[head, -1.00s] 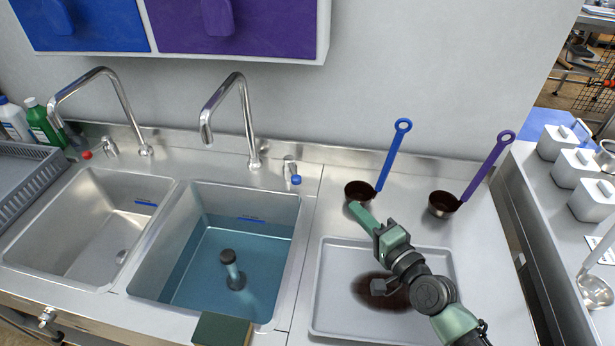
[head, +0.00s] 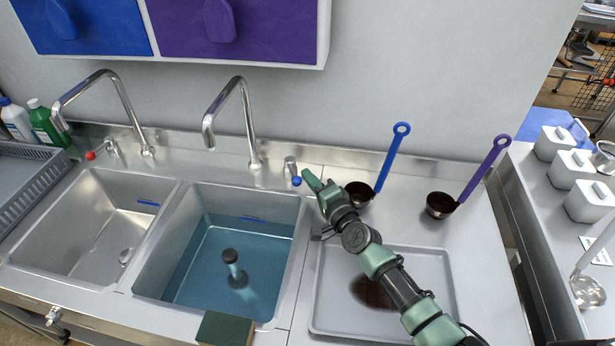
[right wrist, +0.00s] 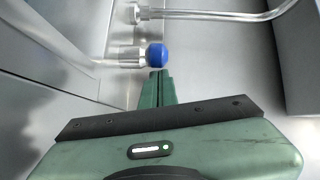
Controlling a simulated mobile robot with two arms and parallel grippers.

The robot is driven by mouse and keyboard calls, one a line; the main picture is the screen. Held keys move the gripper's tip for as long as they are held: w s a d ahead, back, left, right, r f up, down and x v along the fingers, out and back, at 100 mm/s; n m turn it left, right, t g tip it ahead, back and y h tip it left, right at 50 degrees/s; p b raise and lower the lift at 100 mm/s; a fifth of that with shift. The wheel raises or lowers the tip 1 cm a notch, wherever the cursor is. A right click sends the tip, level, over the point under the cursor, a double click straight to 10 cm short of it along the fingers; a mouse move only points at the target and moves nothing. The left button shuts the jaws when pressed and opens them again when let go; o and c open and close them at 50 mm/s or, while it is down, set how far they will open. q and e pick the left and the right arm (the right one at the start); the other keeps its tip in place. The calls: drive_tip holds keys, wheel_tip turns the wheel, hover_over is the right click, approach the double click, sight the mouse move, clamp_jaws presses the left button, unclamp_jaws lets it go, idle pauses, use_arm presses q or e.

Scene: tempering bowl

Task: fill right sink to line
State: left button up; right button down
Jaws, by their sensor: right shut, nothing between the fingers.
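The right sink (head: 280,205) holds blue-tinted water (head: 205,265). A short blue line (head: 252,219) marks its back wall, with the water's back edge close to it; I cannot tell exactly how they compare. A dark-topped plug (head: 232,262) stands in the water. The right faucet (head: 238,90) arches over this sink, and no stream shows from its spout. Its blue-tipped handle (head: 296,181) shows also in the right wrist view (right wrist: 157,55). My right gripper (head: 309,177) is shut and empty, its fingertips (right wrist: 158,74) right at the blue tip; contact is unclear. My left gripper is out of view.
The left sink (head: 80,240) is empty, with a red-tipped handle (head: 90,156) behind it. Dark-filled ladles with blue (head: 391,160) and purple (head: 483,170) handles stand right of my gripper. A grey tray (head: 435,262) lies under my arm. A dark green block (head: 226,328) sits at the front edge.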

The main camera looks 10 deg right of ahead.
sight(293, 183)
drive_tip(key=shift+a, duration=0.35)
drive_tip(key=shift+f, duration=0.1)
drive_tip(key=h+p, duration=0.1)
drive_tip(key=a+m+h+p, duration=0.1)
drive_tip(key=p, duration=0.1)
drive_tip(key=a+m+h+p, duration=0.1)
drive_tip(key=shift+s+r+t+p, duration=0.2)
drive_tip(key=shift+r+t+p, duration=0.05)
drive_tip(key=shift+t+p, duration=0.1)
drive_tip(key=shift+a+f+m+h, duration=0.15)
drive_tip(key=shift+a+h, duration=0.05)
drive_tip(key=shift+a, duration=0.3)
drive_tip(key=shift+a+f+m+h, duration=0.15)
drive_tip(key=shift+a+h, duration=0.05)
drive_tip(key=shift+a, duration=0.25)
drive_tip(key=shift+s, duration=0.1)
drive_tip(key=shift+a, duration=0.2)
